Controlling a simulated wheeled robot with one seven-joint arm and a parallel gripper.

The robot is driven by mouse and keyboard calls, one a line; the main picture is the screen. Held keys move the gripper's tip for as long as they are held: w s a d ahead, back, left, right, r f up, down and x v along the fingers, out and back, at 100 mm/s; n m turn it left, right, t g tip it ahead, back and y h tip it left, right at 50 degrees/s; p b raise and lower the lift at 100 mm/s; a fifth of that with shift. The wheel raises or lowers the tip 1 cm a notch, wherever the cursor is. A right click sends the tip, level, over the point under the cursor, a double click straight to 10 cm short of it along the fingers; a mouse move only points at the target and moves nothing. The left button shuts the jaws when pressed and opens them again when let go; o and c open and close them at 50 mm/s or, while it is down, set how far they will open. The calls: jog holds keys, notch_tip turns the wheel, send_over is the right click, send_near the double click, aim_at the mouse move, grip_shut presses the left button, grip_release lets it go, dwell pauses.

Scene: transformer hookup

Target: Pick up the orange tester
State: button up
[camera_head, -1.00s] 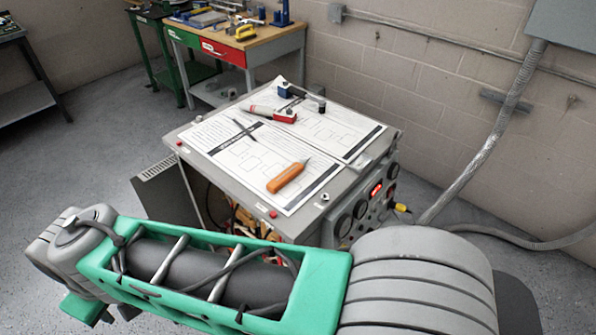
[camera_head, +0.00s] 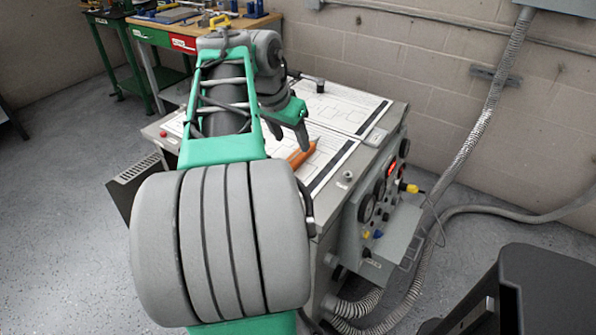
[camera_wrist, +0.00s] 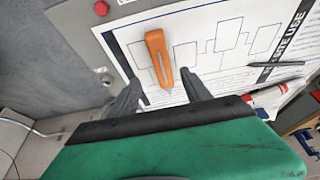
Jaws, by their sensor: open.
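The orange tester (camera_head: 303,152) lies on the paper sheets on top of the grey cabinet, partly hidden behind my arm in the head view. My gripper (camera_wrist: 160,88) is open, with one dark finger on each side of the tester's lower part. The gripper also shows in the head view (camera_head: 300,135), close above the tester. Nothing is held. I cannot tell the exact height of the fingers above the paper.
The cabinet top (camera_head: 372,148) also bears a red-and-white tool (camera_wrist: 268,97) and a dark pen-like item (camera_wrist: 277,64). A red knob (camera_wrist: 101,8) stands near the top's edge. Gauges and a yellow plug (camera_head: 410,188) are on the cabinet's side. A workbench stands behind.

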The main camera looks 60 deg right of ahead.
aim_at(296, 156)
jog(key=x, duration=0.3)
jog(key=b+x, duration=0.1)
jog(key=x, duration=0.3)
jog(key=shift+w+a+f, duration=0.15)
jog(key=shift+w+f, duration=0.05)
jog(key=shift+w, duration=0.05)
jog(key=shift+c, duration=0.6)
grip_shut()
